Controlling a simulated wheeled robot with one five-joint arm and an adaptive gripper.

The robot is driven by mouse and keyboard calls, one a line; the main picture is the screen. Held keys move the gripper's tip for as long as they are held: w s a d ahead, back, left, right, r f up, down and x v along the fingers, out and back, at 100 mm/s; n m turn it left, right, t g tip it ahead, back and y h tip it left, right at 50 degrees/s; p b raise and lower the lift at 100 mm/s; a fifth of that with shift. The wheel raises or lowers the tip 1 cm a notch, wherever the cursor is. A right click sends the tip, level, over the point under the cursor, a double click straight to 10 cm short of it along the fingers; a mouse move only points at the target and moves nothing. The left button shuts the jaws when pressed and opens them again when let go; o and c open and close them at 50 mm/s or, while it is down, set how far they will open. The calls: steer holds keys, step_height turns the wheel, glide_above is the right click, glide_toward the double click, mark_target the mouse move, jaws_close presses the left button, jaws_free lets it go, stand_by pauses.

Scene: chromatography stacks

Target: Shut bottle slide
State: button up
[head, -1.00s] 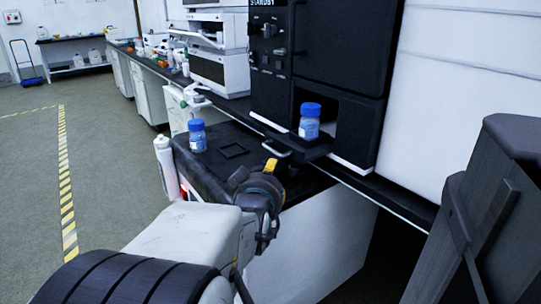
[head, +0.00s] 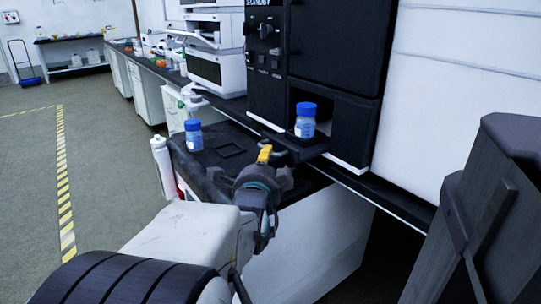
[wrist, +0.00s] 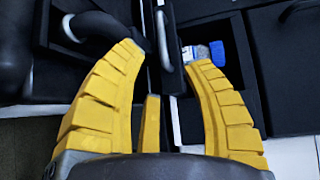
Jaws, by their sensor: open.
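The bottle slide (head: 305,145) is a black tray standing out from the black instrument. A blue-capped bottle (head: 306,120) stands on it, and its cap shows in the wrist view (wrist: 217,53). The slide has a grey bar handle (wrist: 164,38) on its front. My gripper (head: 264,153) is in front of the slide, close to the handle. In the wrist view its yellow fingers (wrist: 165,58) are spread apart, with the handle showing between and beyond their tips. I cannot tell whether they touch it. Nothing is held.
A second blue-capped bottle (head: 193,134) stands on the black bench surface (head: 205,170), to the left, near a square recess (head: 231,150). A white cylinder (head: 162,165) is at that bench's left side. The black instrument (head: 338,45) rises behind the slide. Open floor lies left.

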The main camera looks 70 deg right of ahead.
steer(key=m, duration=0.1)
steer(key=b, duration=0.4)
glide_toward(274, 149)
steer(key=x, duration=0.2)
steer(key=shift+b+x, duration=0.35)
steer(key=shift+x, duration=1.05)
steer(key=shift+r, duration=0.1)
jaws_close()
